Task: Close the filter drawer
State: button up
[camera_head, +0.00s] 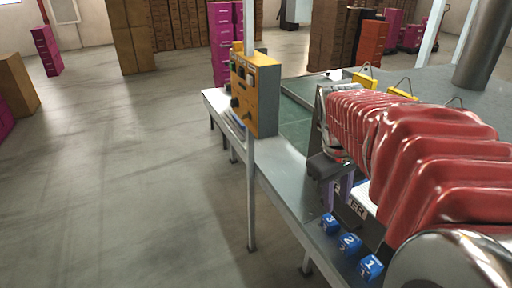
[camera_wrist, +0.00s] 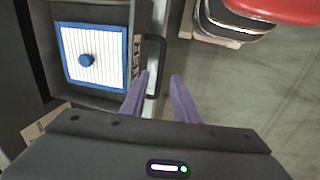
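The filter drawer (camera_wrist: 95,100) is pulled out; in the wrist view I look down into it. Inside lies a white pleated filter (camera_wrist: 110,50) with a blue frame and a blue knob (camera_wrist: 86,60). A black handle (camera_wrist: 161,45) projects from the drawer's front at the right. My gripper (camera_wrist: 160,76) is open, its two purple fingers apart near the handle.
Blue numbered blocks (camera_head: 349,243) line the workbench edge (camera_head: 285,190) near my gripper. A yellow control box (camera_head: 255,92) on a post stands farther along the bench. Open floor (camera_head: 130,180) lies left of the bench. Cabinets stand at the back.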

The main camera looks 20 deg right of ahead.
aim_at(336, 214)
jog(key=shift+d+f, duration=0.2)
jog(key=shift+f, duration=0.85)
jog(key=shift+d+f, duration=0.2)
jog(key=shift+f, duration=0.85)
grip_shut()
jog(key=shift+a, duration=0.1)
